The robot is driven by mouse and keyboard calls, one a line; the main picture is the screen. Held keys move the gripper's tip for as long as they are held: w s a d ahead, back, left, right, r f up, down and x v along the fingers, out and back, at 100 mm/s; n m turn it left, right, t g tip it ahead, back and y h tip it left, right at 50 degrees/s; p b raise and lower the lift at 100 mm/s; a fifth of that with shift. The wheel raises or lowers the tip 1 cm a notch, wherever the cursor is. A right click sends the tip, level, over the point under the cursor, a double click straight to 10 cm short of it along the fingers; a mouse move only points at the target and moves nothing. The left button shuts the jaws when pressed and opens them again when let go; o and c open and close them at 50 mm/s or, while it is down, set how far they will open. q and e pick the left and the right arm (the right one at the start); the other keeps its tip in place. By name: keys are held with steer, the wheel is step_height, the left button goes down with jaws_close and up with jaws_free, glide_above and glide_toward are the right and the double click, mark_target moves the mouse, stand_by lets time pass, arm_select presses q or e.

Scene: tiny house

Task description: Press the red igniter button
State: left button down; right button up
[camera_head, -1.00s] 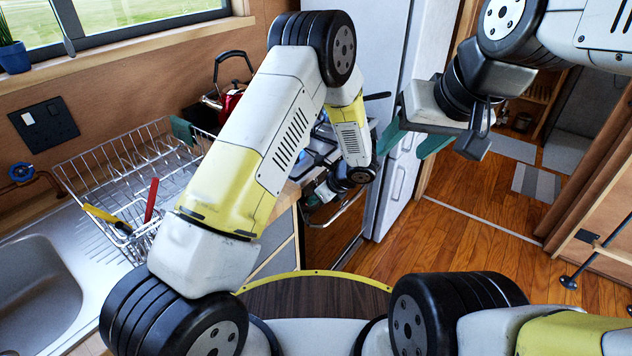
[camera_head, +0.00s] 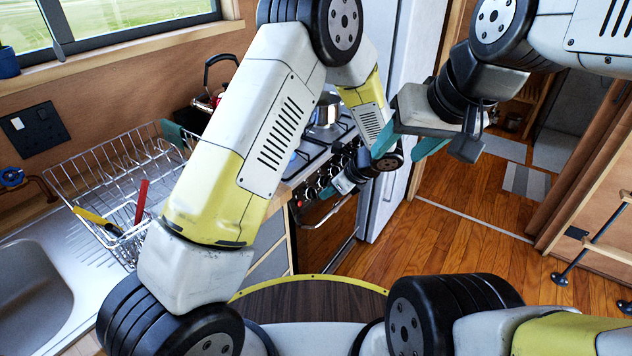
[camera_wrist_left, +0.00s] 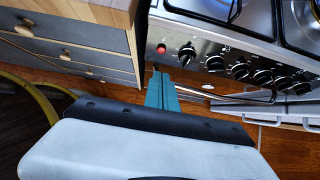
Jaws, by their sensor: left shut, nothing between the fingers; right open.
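The red igniter button (camera_wrist_left: 161,48) shows in the left wrist view at the left end of the stove's front panel (camera_wrist_left: 182,42). My left gripper (camera_wrist_left: 157,70) is shut and empty. Its teal fingertips point at the panel just below the button in the picture; a small gap seems to show between them. In the head view my left gripper (camera_head: 343,184) is beside the stove front, partly hidden by its own wrist. I cannot make out the button there. My right gripper (camera_head: 405,146) is open and empty, raised in front of the fridge, away from the stove.
A row of black knobs (camera_wrist_left: 240,70) lies right of the button, with an oven handle (camera_wrist_left: 245,97) below. Wooden-topped drawers (camera_wrist_left: 75,45) adjoin the stove on the left. A pot (camera_head: 325,112) stands on the hob. A dish rack (camera_head: 100,180) sits by the sink.

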arm_select(q)
steer(key=shift+v, duration=1.15)
steer(key=s+a+r+n+g+h, duration=0.1)
steer(key=s+a+r+n+h, duration=0.15)
steer(key=a+r+n, duration=0.45)
steer(key=s+a+r+n+g+h, duration=0.1)
steer(key=s+a+r+n, duration=0.4)
steer(key=r, duration=0.4)
steer(key=s+a+r+n+t+h, duration=0.2)
steer(key=s+a+r+n, duration=0.2)
steer(key=s+r+n, duration=0.1)
steer(key=s+a+r+n+t+h, duration=0.1)
steer(key=s+a+r+n+h, duration=0.1)
steer(key=s+r+n, duration=0.4)
steer(key=s+a+n, duration=0.1)
steer(key=s, duration=0.3)
steer(key=shift+a+r+n+t+h, duration=0.25)
steer(key=shift+a+n+t+h, duration=0.05)
steer(key=shift+a+t+h, duration=0.1)
